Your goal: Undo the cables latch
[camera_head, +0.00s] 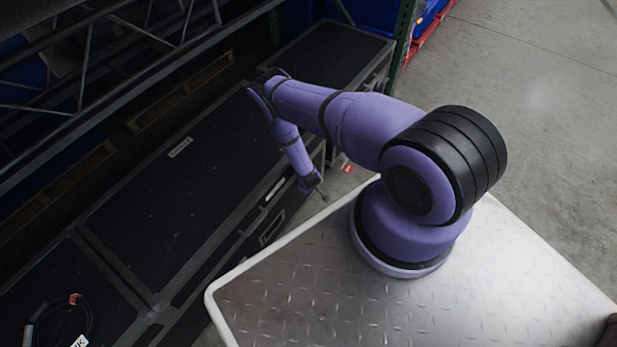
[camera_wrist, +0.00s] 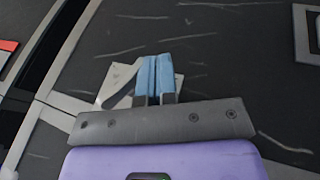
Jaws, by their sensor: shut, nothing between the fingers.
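My gripper (camera_head: 319,190) is low beside the front of the black cases, at the far side of the metal deck. In the wrist view its blue fingertips (camera_wrist: 155,62) are together with nothing between them. A pale grey plate (camera_wrist: 118,80) lies directly behind the fingers on a dark, scratched case face and is partly covered by them; whether they touch it I cannot tell. It may be a latch. The long black case (camera_head: 185,185) has light-edged fittings (camera_head: 273,190) on its front. No readable name marks the cables latch.
A grey metal fitting (camera_wrist: 305,36) shows at the right of the wrist view, and a red-orange label (camera_wrist: 8,46) at the left. The metal deck (camera_head: 290,300) lies in front of the cases. A shelf frame (camera_head: 110,60) overhangs them. Concrete floor (camera_head: 530,110) is clear at right.

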